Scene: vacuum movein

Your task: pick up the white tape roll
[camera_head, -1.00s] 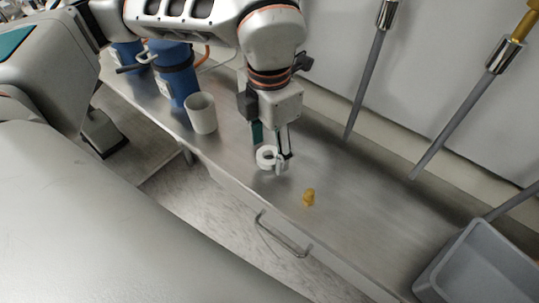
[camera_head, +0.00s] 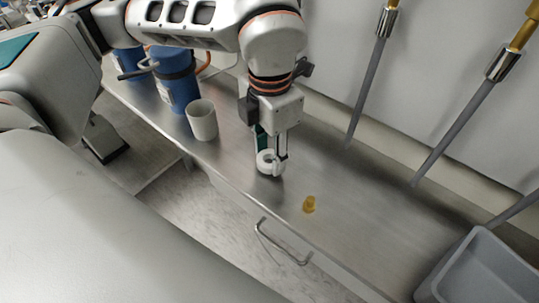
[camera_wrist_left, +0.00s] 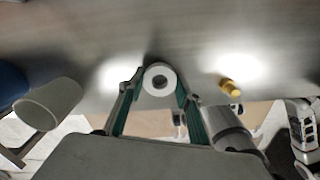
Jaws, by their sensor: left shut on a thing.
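The white tape roll (camera_head: 266,160) is between the fingers of my left gripper (camera_head: 271,159), low over the metal counter. My left gripper is shut on it. In the left wrist view the tape roll (camera_wrist_left: 158,80) sits between the two green-padded fingertips (camera_wrist_left: 160,88), with its round hole facing the camera. I cannot tell whether the roll still touches the counter.
A small yellow-orange piece (camera_head: 309,204) stands on the counter (camera_head: 350,220) to the right. A white cup (camera_head: 202,120) and blue canisters (camera_head: 175,80) stand to the left. A grey bin (camera_head: 480,268) is at the lower right. Hoses hang along the back wall.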

